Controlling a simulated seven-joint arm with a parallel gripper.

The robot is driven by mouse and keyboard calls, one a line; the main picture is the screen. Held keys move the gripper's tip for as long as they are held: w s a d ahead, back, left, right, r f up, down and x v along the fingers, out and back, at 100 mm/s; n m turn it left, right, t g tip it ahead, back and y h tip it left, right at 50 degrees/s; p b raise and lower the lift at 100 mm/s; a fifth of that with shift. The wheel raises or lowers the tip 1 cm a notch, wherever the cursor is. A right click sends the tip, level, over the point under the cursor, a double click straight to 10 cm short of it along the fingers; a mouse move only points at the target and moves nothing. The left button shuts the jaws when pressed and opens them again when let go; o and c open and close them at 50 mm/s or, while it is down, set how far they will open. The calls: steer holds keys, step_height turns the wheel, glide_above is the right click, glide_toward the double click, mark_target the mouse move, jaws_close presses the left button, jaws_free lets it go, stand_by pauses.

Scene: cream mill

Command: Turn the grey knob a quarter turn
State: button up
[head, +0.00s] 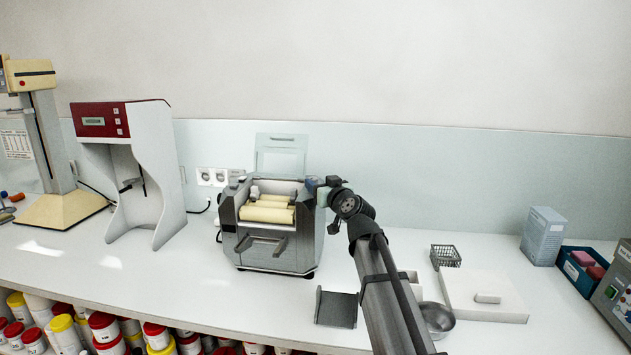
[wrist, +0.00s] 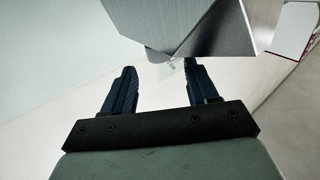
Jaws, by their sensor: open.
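The cream mill (head: 268,250) is a metal box with pale rollers (head: 266,212) in its open top, in the middle of the counter. My gripper (head: 320,190) is at the upper right side of the mill, partly hidden by my own wrist. In the wrist view my gripper's two dark fingers (wrist: 160,68) stand apart with nothing clearly held between them. A metal edge of the mill (wrist: 190,25) fills the top of that view, close to the fingers. A small dark part (head: 334,227) shows at the mill's right side; I cannot tell whether it is the grey knob.
A grey dustpan-like tray (head: 336,307) and a metal bowl (head: 437,318) lie near my arm. A wire basket (head: 445,256) and a white board (head: 485,300) are to the right. A red-topped machine (head: 130,170) stands left.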

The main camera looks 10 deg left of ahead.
steer(key=v, duration=0.8)
steer(key=shift+s, duration=0.15)
steer(key=shift+d, duration=0.1)
steer(key=w+d+r, duration=0.7)
steer(key=d+r, duration=0.1)
steer(key=r, duration=0.2)
steer(key=n+g+y, duration=0.1)
steer(key=n+g, duration=0.3)
steer(key=g, duration=0.4)
glide_toward(313, 177)
steer(key=shift+t, duration=0.3)
steer(key=x, duration=0.9)
steer(key=shift+s+a+f, duration=0.1)
steer(key=shift+a+f, duration=0.25)
steer(key=shift+a, duration=0.05)
